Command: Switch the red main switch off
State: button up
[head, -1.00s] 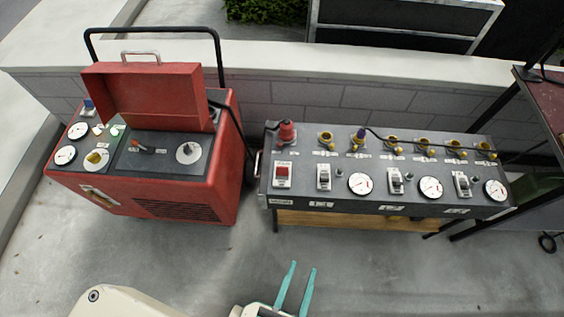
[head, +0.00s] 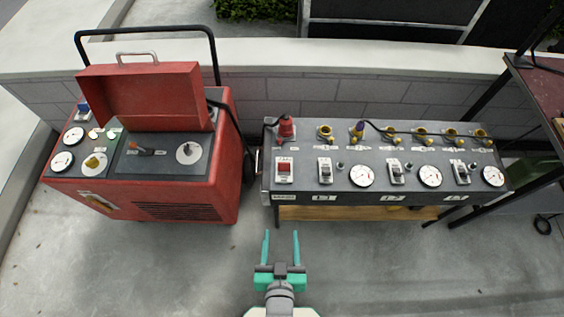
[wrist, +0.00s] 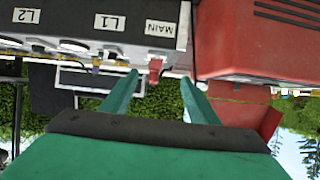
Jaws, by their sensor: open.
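The red main switch (head: 284,167) sits on a white plate at the left end of the dark distribution panel (head: 340,186). Whether it is on or off cannot be told. My gripper (head: 281,234) is open and empty, with teal fingers, in front of and below the panel's front edge, roughly in line with the switch. In the wrist view, which is upside down, my gripper (wrist: 158,78) also shows open, below the panel front with its MAIN label (wrist: 161,28).
A red generator (head: 185,195) with an open lid stands left of the panel. A red plug (head: 286,127) and several yellow-capped sockets line the panel's back. Other switches and gauges (head: 362,176) lie to the right. The floor in front (head: 400,265) is clear.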

jog(key=w+f+g, duration=0.2)
jog(key=w+f, duration=0.2)
jog(key=w, duration=0.6)
jog(key=g, duration=0.6)
send_near(284, 164)
jog(key=x, duration=0.8)
jog(key=shift+w, duration=0.1)
jog(key=shift+c, duration=0.6)
jog(key=c, duration=0.9)
